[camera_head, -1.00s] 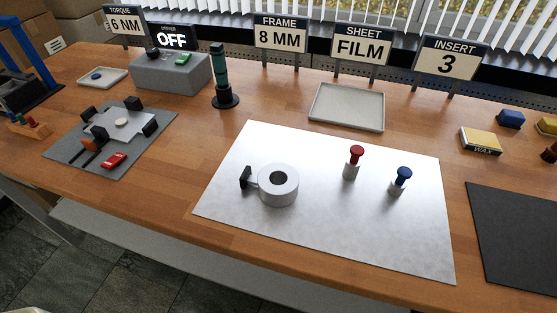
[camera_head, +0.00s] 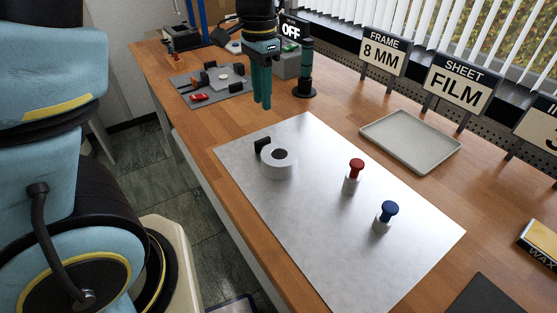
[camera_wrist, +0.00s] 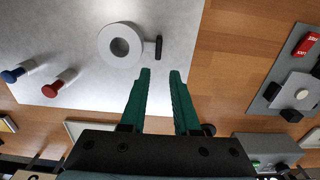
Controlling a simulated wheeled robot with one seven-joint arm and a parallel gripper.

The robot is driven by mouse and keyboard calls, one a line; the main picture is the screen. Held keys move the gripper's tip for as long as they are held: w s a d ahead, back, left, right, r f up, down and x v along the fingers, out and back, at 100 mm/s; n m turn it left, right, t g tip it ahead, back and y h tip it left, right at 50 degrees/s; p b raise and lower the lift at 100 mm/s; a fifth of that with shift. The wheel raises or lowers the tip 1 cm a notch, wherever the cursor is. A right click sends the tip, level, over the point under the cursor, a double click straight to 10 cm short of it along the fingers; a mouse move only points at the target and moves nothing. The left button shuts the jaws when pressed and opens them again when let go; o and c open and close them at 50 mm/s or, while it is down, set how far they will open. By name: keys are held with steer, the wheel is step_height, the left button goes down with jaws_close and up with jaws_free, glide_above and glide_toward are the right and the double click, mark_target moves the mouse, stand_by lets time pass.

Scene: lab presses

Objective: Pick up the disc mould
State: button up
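The disc mould looks to be the thick pale ring with a dark centre hole (camera_head: 279,173) and a black side handle, on the shiny metal sheet (camera_head: 330,270). In the wrist view the ring (camera_wrist: 106,45) lies left of the fingertips, its black handle just beyond them. My gripper (camera_head: 262,106) has green fingers pointing down, above and behind the ring in the head view. In the wrist view the fingers (camera_wrist: 160,71) are apart with nothing between them. They do not visibly touch the ring or handle.
A red-topped plunger (camera_head: 356,169) and a blue-topped plunger (camera_head: 388,212) stand on the sheet, right of the ring. An empty pale tray (camera_head: 440,163) and signs (camera_head: 459,84) stand behind. A grey mat (camera_head: 235,102) with small parts lies further left.

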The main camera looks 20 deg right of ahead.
mark_target(264, 139)
step_height(264, 139, down, 10)
steer(key=shift+s+f+p, duration=0.15)
steer(key=shift+f+p, duration=0.1)
steer(key=shift+p, duration=0.4)
steer(key=shift+c, duration=0.2)
jaws_close()
stand_by(1.0)
